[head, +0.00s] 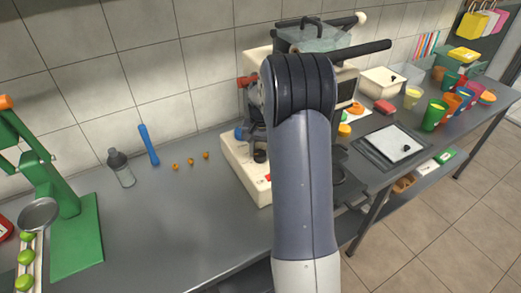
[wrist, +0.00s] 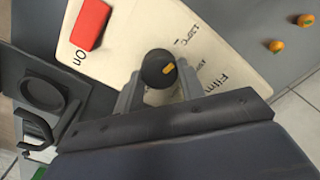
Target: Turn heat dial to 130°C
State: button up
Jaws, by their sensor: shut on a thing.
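The heat dial (wrist: 153,76) is a round black knob with a short yellow mark, on the cream panel (wrist: 112,58) of the press. My gripper (wrist: 159,84) is shut on the dial, one finger on each side of it. In the wrist view the yellow mark points right and slightly up, toward small printed labels. One label above right seems to read 130°C; the one lower down is too small to read surely. In the head view the press base (head: 238,165) shows left of my arm, which hides most of the press and my fingers.
A red switch (wrist: 90,24) marked "On" sits on the same panel. A green hand press (head: 75,235) is at far left. Open counter lies at front left.

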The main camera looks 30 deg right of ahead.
jog(key=shift+n, duration=1.1)
jog(key=o, duration=1)
